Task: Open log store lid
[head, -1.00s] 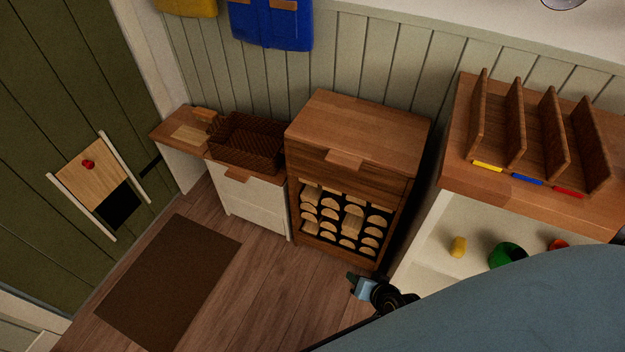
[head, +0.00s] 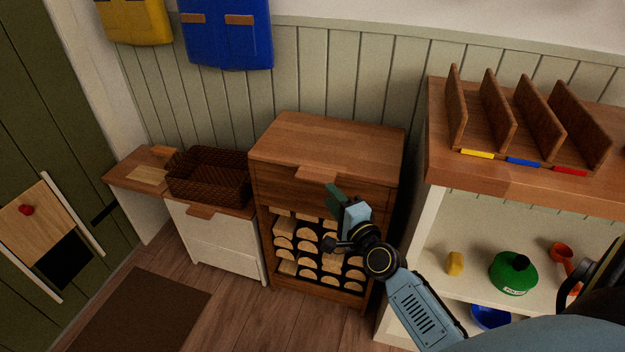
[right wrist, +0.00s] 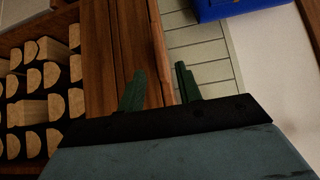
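The log store (head: 262,215) is a wooden cabinet with split logs showing in its open front. Its lid (head: 325,142) lies flat and closed on top, with a small wooden tab (head: 316,174) at the front edge. My right gripper (head: 333,192) is in front of the upper front panel, just below and right of the tab. In the right wrist view my right gripper (right wrist: 160,70) has its two green fingers apart with nothing held between them. The log store's wooden front and lid edge (right wrist: 158,45) lie beyond the fingers there. My left gripper is not in view.
A white cabinet with a wicker basket (head: 208,178) stands to the left. A dark mat (head: 140,310) lies on the floor.

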